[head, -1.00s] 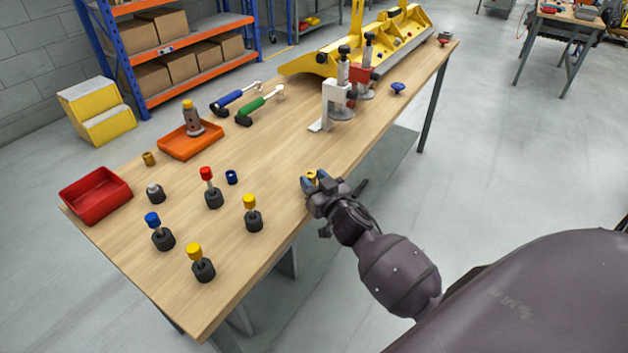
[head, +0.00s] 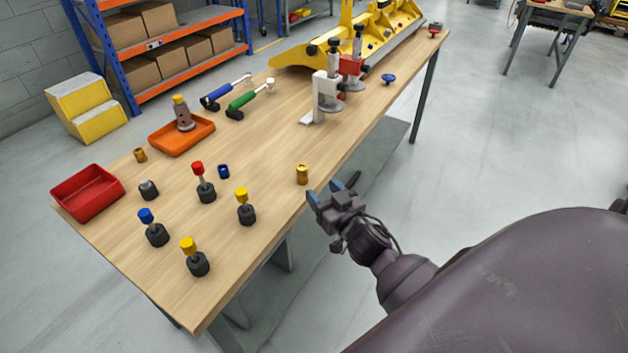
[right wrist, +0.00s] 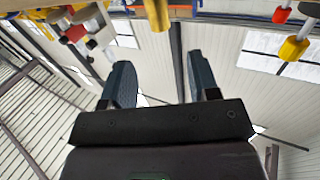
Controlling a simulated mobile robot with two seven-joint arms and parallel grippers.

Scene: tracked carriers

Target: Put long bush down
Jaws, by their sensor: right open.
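The long bush (head: 302,174), a brass-coloured cylinder, stands upright on the wooden table (head: 262,205) near its front edge. My right gripper (head: 333,190) is open and empty, just off the table edge to the lower right of the bush, with a gap between them. In the right wrist view the open fingers (right wrist: 160,62) point toward the bush (right wrist: 157,14), which shows at the top edge, cut off by the frame. My left gripper is not in view.
Several colour-topped pieces in black bases, such as a yellow-topped one (head: 246,207), stand left of the bush. A shorter brass bush (head: 140,155), red tray (head: 88,195) and orange tray (head: 202,137) are farther left. A white clamp stand (head: 318,98) is behind. Table around the bush is clear.

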